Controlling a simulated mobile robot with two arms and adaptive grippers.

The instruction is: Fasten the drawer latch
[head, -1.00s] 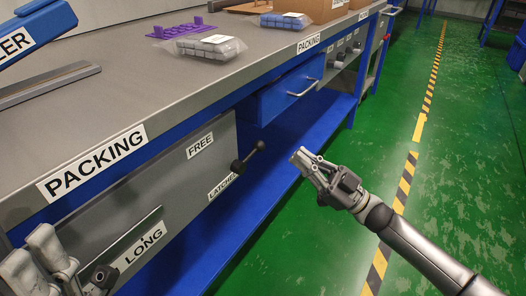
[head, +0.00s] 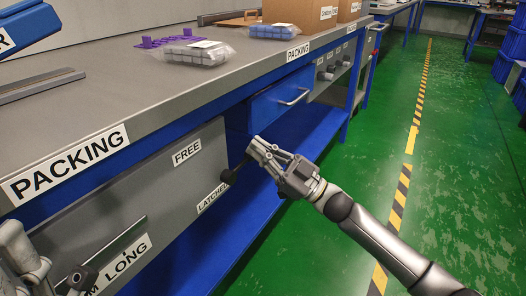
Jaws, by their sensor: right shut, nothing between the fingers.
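The blue drawer (head: 281,101) with its silver bar handle sits under the bench top and looks closed. The latch is a dark lever with a round hub (head: 228,176) on the grey panel, between the FREE label (head: 187,152) and the LATCHED label (head: 212,198). Its outer end is hidden behind my right gripper. My right gripper (head: 254,148) is shut and empty, its fingertips at or very near the lever's outer end. I cannot tell whether they touch.
Pale grey parts (head: 22,250) and a dark knob stand at the lower left by the LONG label (head: 124,262). Bagged parts (head: 204,52), a purple tray (head: 166,41) and cardboard boxes (head: 298,14) lie on the bench top (head: 130,85). The green floor (head: 470,190) at right is clear.

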